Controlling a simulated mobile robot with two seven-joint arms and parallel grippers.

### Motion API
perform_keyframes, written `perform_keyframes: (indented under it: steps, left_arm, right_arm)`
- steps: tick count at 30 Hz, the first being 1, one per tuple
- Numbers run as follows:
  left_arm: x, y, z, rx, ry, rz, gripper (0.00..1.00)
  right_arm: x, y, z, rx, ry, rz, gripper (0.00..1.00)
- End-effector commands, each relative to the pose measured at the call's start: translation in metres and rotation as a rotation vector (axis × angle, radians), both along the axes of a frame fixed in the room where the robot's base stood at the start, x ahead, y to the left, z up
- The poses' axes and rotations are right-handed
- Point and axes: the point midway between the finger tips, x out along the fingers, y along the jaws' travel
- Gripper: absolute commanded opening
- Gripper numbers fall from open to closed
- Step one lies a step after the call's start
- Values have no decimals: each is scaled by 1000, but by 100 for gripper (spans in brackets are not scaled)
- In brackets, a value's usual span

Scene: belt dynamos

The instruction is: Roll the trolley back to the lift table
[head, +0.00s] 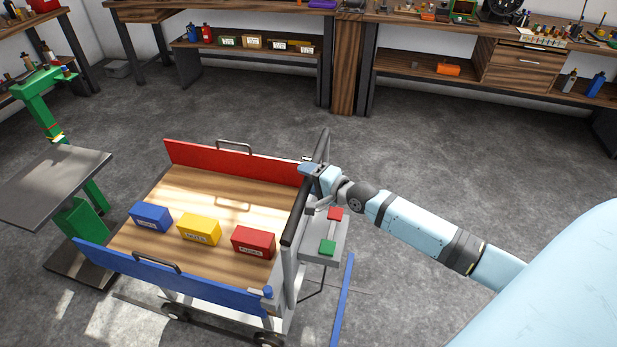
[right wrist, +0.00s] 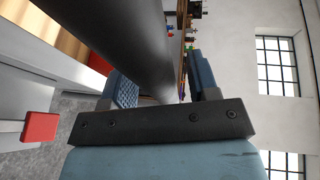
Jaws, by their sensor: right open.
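The trolley (head: 180,192) stands in the middle of the head view, with a wooden deck, a red panel at the far side and a blue panel at the near side. Its dark push bar (head: 297,212) is at the right end. My right gripper (head: 310,170) is at the far part of this bar. In the right wrist view the bar (right wrist: 120,50) passes between the two open fingers, which are not closed on it. A green stand with a flat grey top (head: 52,182), apparently the lift table, is at the left, a little apart from the trolley. My left gripper is out of view.
A blue box (head: 150,217), a yellow box (head: 199,229) and a red box (head: 253,242) sit on the deck. Red (head: 335,214) and green (head: 327,247) blocks are beside the bar. A blue strip (head: 344,300) lies right of the trolley. Workbenches line the back; floor between is clear.

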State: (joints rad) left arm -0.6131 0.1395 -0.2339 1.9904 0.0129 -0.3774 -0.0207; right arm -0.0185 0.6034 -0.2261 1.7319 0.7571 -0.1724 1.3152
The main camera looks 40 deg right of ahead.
Motion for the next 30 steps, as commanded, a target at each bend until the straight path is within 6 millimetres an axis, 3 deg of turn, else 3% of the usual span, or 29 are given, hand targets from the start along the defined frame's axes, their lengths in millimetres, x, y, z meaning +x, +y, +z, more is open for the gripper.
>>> perform_keyframes:
  steps: [6, 14, 23, 30]
  left_arm:
    - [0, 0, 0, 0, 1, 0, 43]
    - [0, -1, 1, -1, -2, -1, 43]
    - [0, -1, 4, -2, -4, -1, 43]
    - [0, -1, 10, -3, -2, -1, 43]
  right_arm:
    - [0, 0, 0, 0, 0, 0, 55]
    - [0, 0, 0, 0, 0, 0, 0]
    - [7, 6, 1, 2, -2, 0, 0]
    - [38, 33, 4, 8, -4, 0, 0]
